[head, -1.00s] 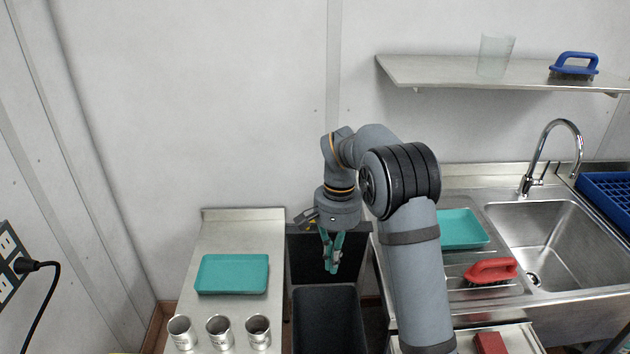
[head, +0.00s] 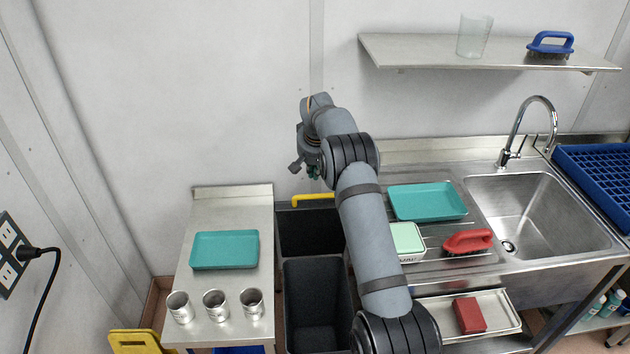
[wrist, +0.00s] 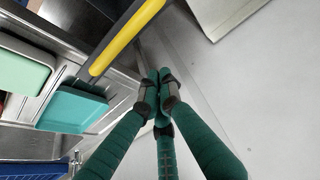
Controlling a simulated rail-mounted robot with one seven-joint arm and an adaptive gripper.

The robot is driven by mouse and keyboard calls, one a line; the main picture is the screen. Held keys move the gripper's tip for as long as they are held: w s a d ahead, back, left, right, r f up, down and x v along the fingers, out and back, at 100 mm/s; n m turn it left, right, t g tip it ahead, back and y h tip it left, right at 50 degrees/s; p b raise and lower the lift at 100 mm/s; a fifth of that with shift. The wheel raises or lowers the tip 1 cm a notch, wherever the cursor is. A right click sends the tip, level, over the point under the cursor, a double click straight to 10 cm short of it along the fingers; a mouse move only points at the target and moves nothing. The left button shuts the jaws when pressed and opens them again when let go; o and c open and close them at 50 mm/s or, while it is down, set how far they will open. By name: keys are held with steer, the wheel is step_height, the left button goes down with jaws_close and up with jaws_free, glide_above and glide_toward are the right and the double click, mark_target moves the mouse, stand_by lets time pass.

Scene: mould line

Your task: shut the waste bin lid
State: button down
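The dark grey waste bin (head: 318,305) stands open between the side table and the sink unit. Its lid (head: 308,232) stands raised behind the opening, with a yellow strip (head: 313,197) along its top edge. In the wrist view, the yellow strip (wrist: 126,38) crosses the upper left, with the dark lid edge beside it. My gripper (head: 313,172) is above the lid, close to the back wall, and partly hidden by my arm in the head view. In the wrist view, the green fingers of my gripper (wrist: 160,92) come together at the tips, with nothing between them, apart from the strip.
A side table (head: 225,285) at left holds a teal tray (head: 225,250) and steel cups (head: 214,304). At right, the drainer holds another teal tray (head: 428,201), a pale green-lidded tub (head: 407,241) and a red brush (head: 467,240). A shelf (head: 420,50) hangs above.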

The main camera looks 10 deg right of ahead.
mark_target(315, 202)
steer(key=shift+s+f+p, duration=0.6)
steer(key=shift+s+f, duration=0.35)
steer(key=shift+s, duration=0.1)
steer(key=shift+s+f, duration=0.1)
steer(key=shift+s, duration=0.4)
steer(key=shift+a+f, duration=0.1)
steer(key=shift+f, duration=0.05)
